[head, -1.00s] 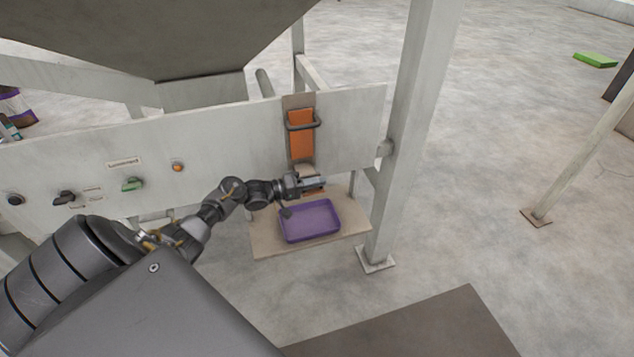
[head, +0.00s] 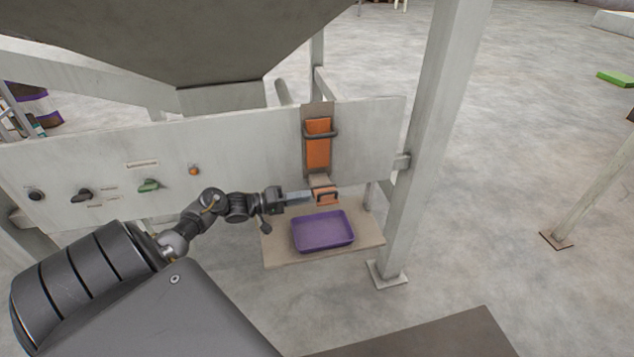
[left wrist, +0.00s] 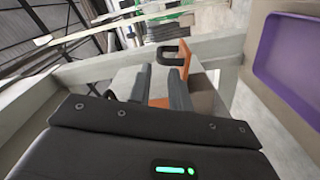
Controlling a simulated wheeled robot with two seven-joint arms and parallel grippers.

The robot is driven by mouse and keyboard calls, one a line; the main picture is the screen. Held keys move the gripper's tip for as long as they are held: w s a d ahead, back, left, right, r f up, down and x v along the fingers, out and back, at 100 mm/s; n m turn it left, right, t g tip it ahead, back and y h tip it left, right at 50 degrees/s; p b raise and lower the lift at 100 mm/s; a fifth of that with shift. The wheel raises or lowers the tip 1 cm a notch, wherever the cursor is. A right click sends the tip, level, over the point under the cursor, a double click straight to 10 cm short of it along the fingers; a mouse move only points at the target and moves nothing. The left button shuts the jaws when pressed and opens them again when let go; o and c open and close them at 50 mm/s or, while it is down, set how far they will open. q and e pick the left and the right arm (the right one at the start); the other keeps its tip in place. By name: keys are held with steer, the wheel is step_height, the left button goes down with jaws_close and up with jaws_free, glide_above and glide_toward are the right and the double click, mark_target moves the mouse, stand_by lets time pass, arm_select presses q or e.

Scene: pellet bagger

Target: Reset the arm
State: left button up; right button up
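My left gripper (head: 306,197) reaches in from the left in the head view, below the front panel of the bagger. Its fingertips are close beside a small orange piece with a dark handle (head: 326,196) under the chute; I cannot tell if they touch. In the left wrist view the two dark fingers (left wrist: 159,82) stand apart, with a gap between them and orange showing beyond. A purple tray (head: 323,231) sits below on a beige board (head: 279,254). My right gripper is not in view.
The panel (head: 240,160) carries an orange slide with a dark handle (head: 318,145), a green switch (head: 149,185), dark knobs and an orange button (head: 194,171). A grey post (head: 425,150) stands right of the tray. Open floor lies farther right.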

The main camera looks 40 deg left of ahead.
arm_select(q)
steer(key=shift+v, duration=0.75)
steer(key=s+d+f+m+g+y, duration=0.1)
steer(key=s+d+f+g+y, duration=0.3)
steer(key=f, duration=0.8)
steer(key=s+d+f+y, duration=0.1)
steer(key=s+f, duration=0.5)
steer(key=f, duration=0.6)
steer(key=s+d+f+m+g+y, duration=0.1)
steer(key=s+d+f+y, duration=0.3)
steer(key=f, duration=0.8)
steer(key=s+d+f+m+g, duration=0.2)
steer(key=s+d+f+g, duration=0.1)
steer(key=s, duration=0.7)
steer(key=s+d+f+m+g+y, duration=0.1)
steer(key=s+d+f, duration=0.4)
steer(key=s, duration=0.5)
steer(key=s+d+f+m+g, duration=0.3)
steer(key=s+d+f+g, duration=0.1)
steer(key=s, duration=0.6)
step_height(320, 180, down, 3)
steer(key=shift+s+d+r+m+g, duration=0.2)
steer(key=shift+d+m+g, duration=0.15)
steer(key=shift+d, duration=0.3)
